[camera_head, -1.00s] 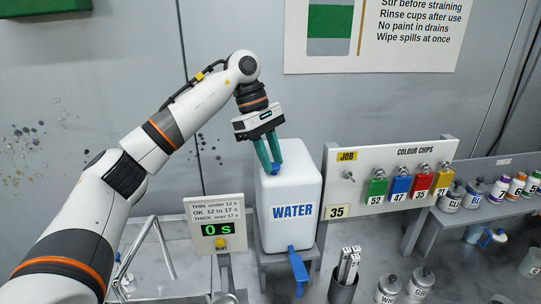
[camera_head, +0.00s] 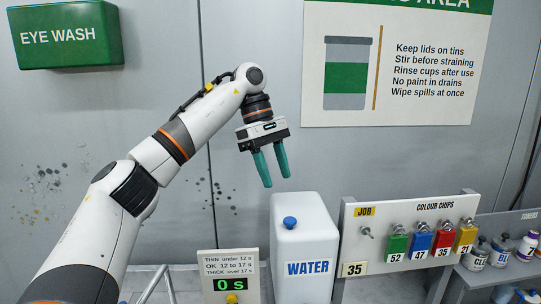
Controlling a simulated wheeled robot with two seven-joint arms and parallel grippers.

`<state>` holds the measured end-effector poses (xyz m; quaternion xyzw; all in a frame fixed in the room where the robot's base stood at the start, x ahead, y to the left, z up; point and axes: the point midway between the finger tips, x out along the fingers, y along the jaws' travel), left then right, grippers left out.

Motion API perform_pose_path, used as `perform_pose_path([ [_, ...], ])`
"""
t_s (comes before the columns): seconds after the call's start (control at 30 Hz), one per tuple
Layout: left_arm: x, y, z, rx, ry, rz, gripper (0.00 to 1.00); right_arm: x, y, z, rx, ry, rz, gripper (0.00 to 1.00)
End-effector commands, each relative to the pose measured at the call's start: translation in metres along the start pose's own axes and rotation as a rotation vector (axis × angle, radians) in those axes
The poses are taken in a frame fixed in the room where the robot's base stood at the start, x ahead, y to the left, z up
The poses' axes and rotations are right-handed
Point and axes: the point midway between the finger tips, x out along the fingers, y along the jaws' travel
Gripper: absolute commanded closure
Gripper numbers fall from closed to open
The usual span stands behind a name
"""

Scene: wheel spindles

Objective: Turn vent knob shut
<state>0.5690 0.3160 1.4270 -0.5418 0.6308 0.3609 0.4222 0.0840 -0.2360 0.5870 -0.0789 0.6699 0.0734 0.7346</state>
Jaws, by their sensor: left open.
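The container's lower part is cut off by the bottom of the frame. My left gripper (camera_head: 277,181) has two teal fingers spread apart, pointing down, with nothing between them. It hangs above the knob and slightly to its left in the picture, clear of it. My right gripper is not in view.
A timer stand (camera_head: 229,284) reading 0 s is left of the container. A colour chip board (camera_head: 410,225) with several hanging chips stands close on the right. Toner bottles (camera_head: 500,250) line a shelf farther right.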

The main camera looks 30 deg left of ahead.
Motion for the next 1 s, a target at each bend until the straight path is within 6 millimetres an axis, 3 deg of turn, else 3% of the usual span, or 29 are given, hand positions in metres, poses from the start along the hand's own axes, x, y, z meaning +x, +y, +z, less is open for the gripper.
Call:
perform_pose_path([
  [0.03, -0.011, 0.000, -0.001, -0.002, 0.000, -0.004, 0.52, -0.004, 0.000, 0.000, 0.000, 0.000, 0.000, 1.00],
  [0.23, -0.028, 0.000, 0.000, 0.000, 0.000, -0.002, 0.52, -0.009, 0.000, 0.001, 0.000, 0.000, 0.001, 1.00],
  [1.0, -0.030, 0.000, 0.000, 0.001, 0.001, 0.000, 0.52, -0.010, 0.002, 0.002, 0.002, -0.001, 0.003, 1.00],
])
